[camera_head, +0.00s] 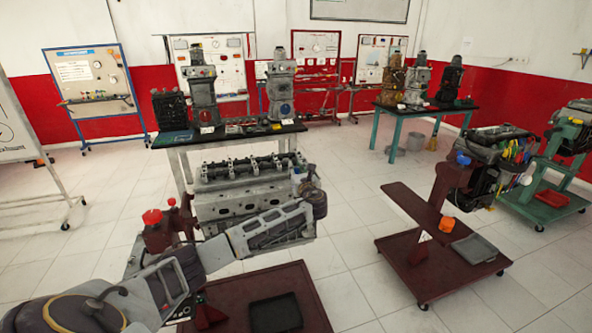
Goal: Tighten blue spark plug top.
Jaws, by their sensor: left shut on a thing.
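A grey engine (240,172) with a valve train along its top stands on a dark red stand in the middle. My left arm comes in from the lower left and reaches across the engine's front. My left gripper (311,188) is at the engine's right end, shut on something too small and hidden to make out. My right gripper is not in view.
A red cap (152,217) shows left of the engine. A dark tray (275,313) lies on the stand's base. Another engine (490,165) on a red stand is at the right, with a grey tray (474,249) below. Tables with engines stand behind. White floor lies between.

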